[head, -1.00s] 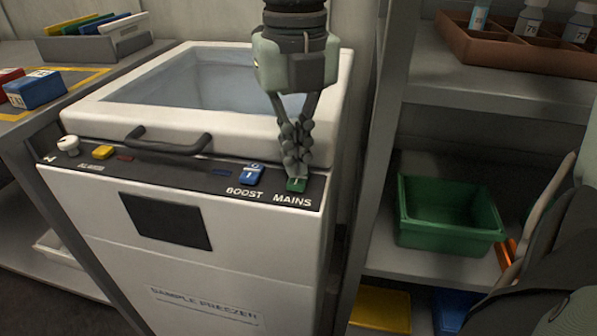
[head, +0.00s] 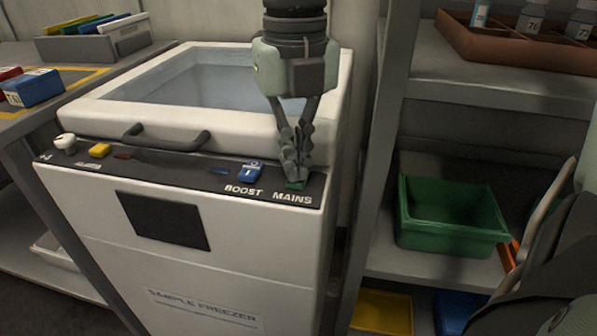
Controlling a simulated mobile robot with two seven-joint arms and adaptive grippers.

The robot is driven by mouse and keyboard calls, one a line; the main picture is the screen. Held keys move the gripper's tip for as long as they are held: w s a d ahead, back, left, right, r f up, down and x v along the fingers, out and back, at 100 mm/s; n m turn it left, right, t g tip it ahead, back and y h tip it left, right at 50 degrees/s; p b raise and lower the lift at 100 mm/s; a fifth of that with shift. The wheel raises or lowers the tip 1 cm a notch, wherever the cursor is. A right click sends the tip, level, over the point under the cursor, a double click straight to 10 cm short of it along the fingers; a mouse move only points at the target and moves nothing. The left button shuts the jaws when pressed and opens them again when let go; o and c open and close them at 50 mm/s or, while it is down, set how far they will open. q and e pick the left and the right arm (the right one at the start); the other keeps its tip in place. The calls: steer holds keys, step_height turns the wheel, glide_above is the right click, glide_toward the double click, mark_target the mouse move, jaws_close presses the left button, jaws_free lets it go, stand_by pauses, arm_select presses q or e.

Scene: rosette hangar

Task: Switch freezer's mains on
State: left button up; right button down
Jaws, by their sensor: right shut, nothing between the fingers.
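The white sample freezer (head: 190,225) stands in the middle left, with a dark control strip along its top front edge. The green MAINS switch (head: 295,184) is at the strip's right end, partly hidden by the gripper. My right gripper (head: 297,178) is shut and empty, pointing down with its fingertips at the green switch. It appears to touch it, and I cannot tell the switch's position. The blue BOOST switch (head: 250,172) is just left of it. My left gripper is not in view.
A yellow button (head: 99,150) and a white knob (head: 65,142) are on the strip's left. The freezer handle (head: 165,142) sticks out above the strip. A shelf to the right holds a green bin (head: 450,222) and a brown bottle tray (head: 480,50).

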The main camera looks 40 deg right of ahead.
steer(key=shift+f+b, duration=0.5)
steer(key=shift+r, duration=0.1)
steer(key=shift+r+p, duration=1.85)
steer(key=shift+r, duration=1.6)
